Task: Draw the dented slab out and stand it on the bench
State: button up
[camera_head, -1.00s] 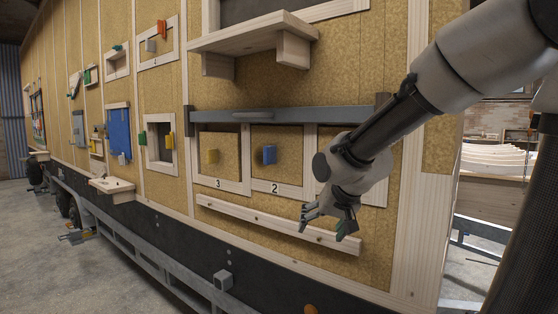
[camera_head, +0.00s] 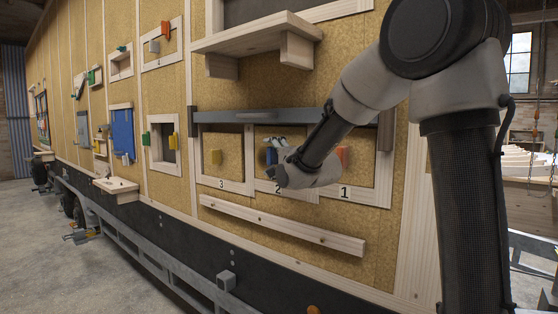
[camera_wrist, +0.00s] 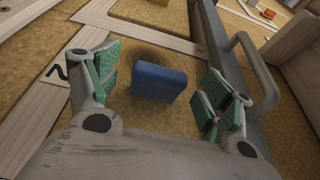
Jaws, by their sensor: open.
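Panel 2 (camera_head: 299,135) is a tan slab in the pale wood frame, with a blue block (camera_wrist: 158,82) as its handle. In the wrist view a round, darker ring marks the panel surface behind the block, like a shallow dent. My gripper (camera_head: 277,143) is open in front of panel 2; in the wrist view its green-padded fingers (camera_wrist: 165,78) stand on either side of the blue block, with gaps showing. Panel 3 (camera_head: 230,145) has a yellow block, and panel 1 has an orange block (camera_head: 343,156). I cannot tell which surface is the bench.
A grey bar (camera_head: 225,117) with a handle runs across the top of the panels, close to my right finger in the wrist view. A pale ledge (camera_head: 280,228) runs below. A wooden shelf (camera_head: 255,31) juts out above. Floor at the left is clear.

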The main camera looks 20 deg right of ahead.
jog(key=shift+x, duration=0.95)
jog(key=c, duration=1.2)
jog(key=shift+r, duration=0.1)
jog(key=shift+s+a, duration=0.75)
jog(key=shift+a, duration=0.25)
jog(key=shift+s+a, duration=0.75)
jog(key=shift+a, duration=0.25)
jog(key=shift+s+a, duration=0.7)
jog(key=shift+a, duration=0.3)
jog(key=shift+s+a, duration=0.6)
jog(key=shift+a, duration=0.2)
jog(key=shift+s+a, duration=0.6)
jog(key=shift+a, duration=0.25)
jog(key=shift+s+a, duration=0.55)
jog(key=shift+a, duration=0.25)
